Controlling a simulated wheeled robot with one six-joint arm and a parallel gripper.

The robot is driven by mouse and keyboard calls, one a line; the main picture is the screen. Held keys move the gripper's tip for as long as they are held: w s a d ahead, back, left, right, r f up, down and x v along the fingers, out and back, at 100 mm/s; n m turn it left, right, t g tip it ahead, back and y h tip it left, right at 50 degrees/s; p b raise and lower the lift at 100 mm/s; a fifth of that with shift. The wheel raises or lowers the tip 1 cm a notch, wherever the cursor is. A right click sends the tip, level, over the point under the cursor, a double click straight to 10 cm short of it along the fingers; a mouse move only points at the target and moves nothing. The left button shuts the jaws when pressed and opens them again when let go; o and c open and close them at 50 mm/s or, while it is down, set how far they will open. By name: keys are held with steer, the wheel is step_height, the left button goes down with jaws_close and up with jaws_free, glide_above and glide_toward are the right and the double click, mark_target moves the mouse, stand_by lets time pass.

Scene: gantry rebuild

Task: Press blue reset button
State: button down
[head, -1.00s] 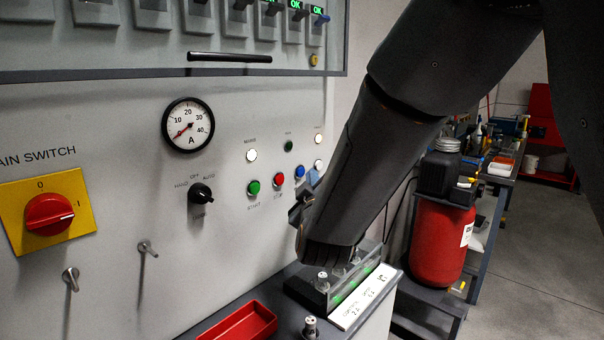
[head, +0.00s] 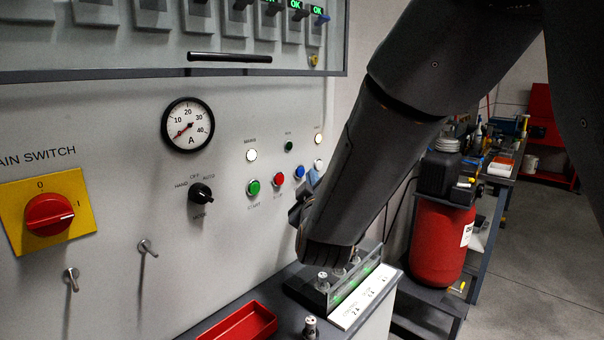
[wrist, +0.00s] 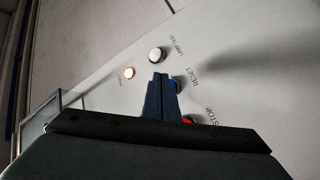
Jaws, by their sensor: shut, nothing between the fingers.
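The blue reset button (head: 300,173) is on the grey panel, right of the red stop button (head: 278,179) and the green start button (head: 253,187). In the wrist view the blue button (wrist: 176,84) shows beside my gripper (wrist: 161,76), partly hidden by it, under the RESET label. My gripper is shut and empty, its tips close to the panel. I cannot tell whether the tips touch the panel. In the head view my arm hides most of the gripper; a bluish part (head: 313,178) shows right of the blue button.
A white lamp-test button (wrist: 157,54) and a lit lamp (wrist: 129,73) are close by. The red stop button (wrist: 189,120) is partly behind my wrist. Below the arm are a fuse holder (head: 322,283) and a red tray (head: 240,326). A selector knob (head: 201,193) is left.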

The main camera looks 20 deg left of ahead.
steer(key=shift+a, duration=0.2)
steer(key=shift+w+a, duration=0.15)
steer(key=shift+a, duration=0.05)
steer(key=shift+w+a, duration=0.15)
steer(key=shift+a, duration=0.25)
stand_by(0.9)
steer(key=shift+d, duration=0.1)
steer(key=shift+s+d, duration=0.3)
steer(key=shift+d, duration=0.35)
steer(key=d, duration=0.1)
steer(key=s+d, duration=0.1)
steer(key=d, duration=0.1)
steer(key=s+d, duration=0.1)
steer(key=shift+d+p, duration=0.3)
steer(key=shift+d, duration=0.05)
stand_by(0.9)
